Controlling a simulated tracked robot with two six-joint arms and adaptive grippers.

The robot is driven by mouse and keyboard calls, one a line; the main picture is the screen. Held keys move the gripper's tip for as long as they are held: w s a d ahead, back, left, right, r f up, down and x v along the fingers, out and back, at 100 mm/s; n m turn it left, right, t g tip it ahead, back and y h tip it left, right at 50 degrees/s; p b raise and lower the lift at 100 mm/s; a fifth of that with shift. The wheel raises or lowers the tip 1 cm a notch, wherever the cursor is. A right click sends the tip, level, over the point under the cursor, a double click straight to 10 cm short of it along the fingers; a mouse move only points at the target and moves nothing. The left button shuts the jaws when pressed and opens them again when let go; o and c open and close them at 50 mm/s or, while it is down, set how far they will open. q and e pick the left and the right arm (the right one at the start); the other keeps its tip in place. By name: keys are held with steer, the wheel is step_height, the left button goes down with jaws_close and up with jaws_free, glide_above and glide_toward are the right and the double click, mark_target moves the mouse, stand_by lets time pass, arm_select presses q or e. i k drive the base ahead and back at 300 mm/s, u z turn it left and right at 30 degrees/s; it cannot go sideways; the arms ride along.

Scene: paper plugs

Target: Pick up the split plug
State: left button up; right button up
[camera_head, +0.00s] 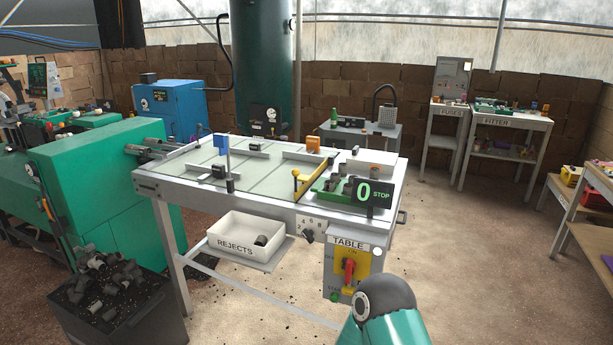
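I cannot tell which plug is the split one; the plugs are too small to show a split. One dark plug (261,240) lies in the white REJECTS tray (222,246) under the front of the table. A few dark grey plugs (331,184) stand around the green tray (322,190) at the table's right. Many dark plugs (108,270) are heaped in the dark bin (165,318) at the lower left. Neither gripper shows; only a teal link of my arm with a dark round joint shows at the bottom right.
The sorting table (235,172) has rails, a yellow bar (317,172) and a counter display reading 0 STOP (368,193). A yellow switch box with a red handle (348,271) hangs at its front. A green machine (105,185) stands left. The floor on the right is clear.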

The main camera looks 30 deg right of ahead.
mark_target(328, 185)
steer(key=z, duration=0.25)
steer(key=i, duration=1.15)
steer(key=z, duration=0.5)
